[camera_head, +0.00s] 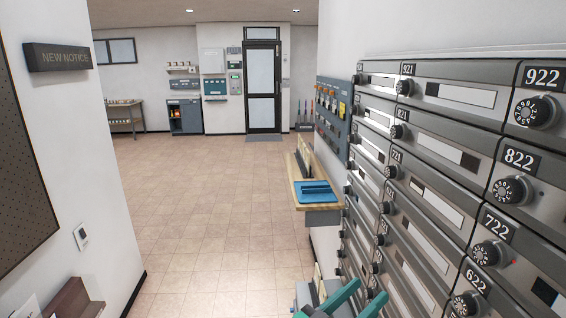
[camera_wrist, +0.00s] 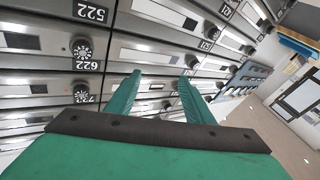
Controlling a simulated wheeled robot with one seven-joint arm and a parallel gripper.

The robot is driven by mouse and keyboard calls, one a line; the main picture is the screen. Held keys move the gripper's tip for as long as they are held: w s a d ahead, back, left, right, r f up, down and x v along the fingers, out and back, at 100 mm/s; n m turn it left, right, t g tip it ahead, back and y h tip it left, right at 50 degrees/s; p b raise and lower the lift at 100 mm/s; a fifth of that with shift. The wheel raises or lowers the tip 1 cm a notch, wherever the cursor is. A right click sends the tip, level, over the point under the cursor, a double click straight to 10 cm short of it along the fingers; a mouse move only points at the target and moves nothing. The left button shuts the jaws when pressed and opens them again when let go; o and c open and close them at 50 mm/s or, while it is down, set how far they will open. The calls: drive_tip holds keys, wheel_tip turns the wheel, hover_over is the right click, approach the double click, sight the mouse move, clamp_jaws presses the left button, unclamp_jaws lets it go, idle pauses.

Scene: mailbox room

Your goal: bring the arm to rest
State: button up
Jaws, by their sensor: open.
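My gripper (camera_head: 345,301) shows at the bottom of the head view, low in front of the mailbox wall. Its green fingers also show in the wrist view (camera_wrist: 158,90), spread apart with nothing between them. The gripper is open and empty. The mailbox wall (camera_head: 450,125) fills the right side of the head view, with numbered doors and round dials. In the wrist view the doors lie beyond the fingers, with the dial of box 622 (camera_wrist: 82,48) left of them. I cannot tell whether the fingers touch any door.
A wooden shelf (camera_head: 297,200) with a blue tray (camera_head: 315,191) juts out beside the mailboxes. The tiled floor (camera_head: 215,210) is clear toward the dark-framed door (camera_head: 262,85). A white wall (camera_head: 85,140) with a notice sign (camera_head: 58,58) stands at left.

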drive_tip(key=s+a+f+n+t+y, duration=0.1)
drive_tip(key=s+a+f+n+y, duration=0.25)
drive_tip(key=f, duration=0.45)
drive_tip(key=s+a+f+n+t+y, duration=0.2)
drive_tip(key=s+a+f+n+y, duration=0.15)
drive_tip(key=f, duration=0.45)
drive_tip(key=s+a+f+n+t+y, duration=0.1)
drive_tip(key=s+a+f+n+y, duration=0.3)
drive_tip(key=f, duration=0.4)
drive_tip(key=s+a+f+y, duration=0.4)
drive_tip(key=s+f, duration=0.1)
drive_tip(key=s, duration=0.6)
drive_tip(key=s+a+r+m, duration=0.1)
drive_tip(key=s, duration=0.6)
drive_tip(key=s+a+m+y, duration=0.1)
drive_tip(key=s+m, duration=0.1)
drive_tip(key=s, duration=0.5)
drive_tip(key=shift+r+g, duration=0.3)
drive_tip(key=shift+r, duration=0.1)
